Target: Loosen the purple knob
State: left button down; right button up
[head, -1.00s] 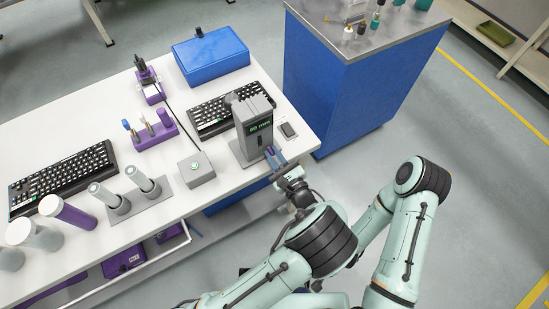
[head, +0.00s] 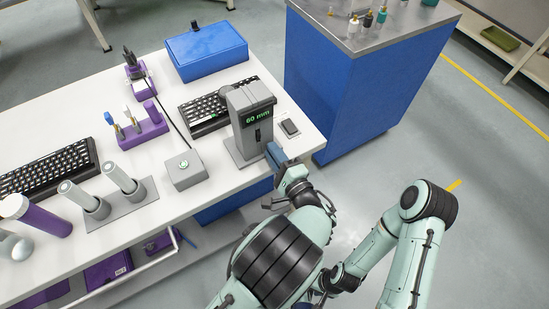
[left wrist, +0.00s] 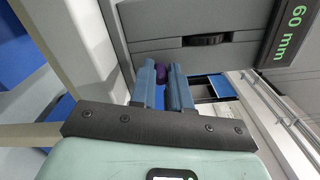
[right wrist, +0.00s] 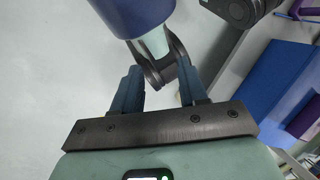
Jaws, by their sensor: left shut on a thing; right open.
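The purple knob (left wrist: 163,74) sits at the lower front of the grey device, between the fingers of my left gripper (left wrist: 163,70), which are closed on it. In the head view my left gripper (head: 277,154) is at the device's front, and the knob is hidden there. The grey device (head: 243,118) stands upright near the table's right end with a green display (head: 258,115) reading 60 mm. My right gripper (right wrist: 155,78) is open, away from the knob; part of my own arm shows beyond its fingers.
A small grey box with a button (head: 185,170) stands left of the device. A keyboard (head: 212,106) lies behind it, and a small dark gadget (head: 290,127) lies at its right. The table edge (head: 230,192) is close to my left arm. Floor to the right is clear.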

pick_arm(q)
jog(key=shift+w+a+f+n+b, duration=0.1)
jog(key=shift+f+n+b, duration=0.05)
jog(key=shift+n+b, duration=0.9)
jog(key=n+b, duration=0.6)
jog(key=b, duration=0.1)
pick_arm(e)
jog(key=w+d+f+t+h, duration=0.2)
jog(key=w+d+f+t, duration=0.3)
jog(key=w+f, duration=0.6)
pick_arm(q)
jog(key=n+b, duration=0.2)
jog(key=b, duration=0.1)
jog(key=shift+r+n, duration=0.2)
jog(key=shift+n, duration=0.15)
jog(key=shift+r+b, duration=0.1)
jog(key=shift+b, duration=0.35)
pick_arm(e)
jog(key=s+d+f+m+g, duration=0.1)
jog(key=s+f+g, duration=0.3)
jog(key=s+f, duration=0.2)
jog(key=shift+s+d+f+g, duration=0.15)
jog(key=shift+s+d+g, duration=0.15)
jog(key=shift+s, duration=0.95)
pick_arm(q)
jog(key=c, duration=1.3)
grip_release()
jog(key=shift+o, duration=1.1)
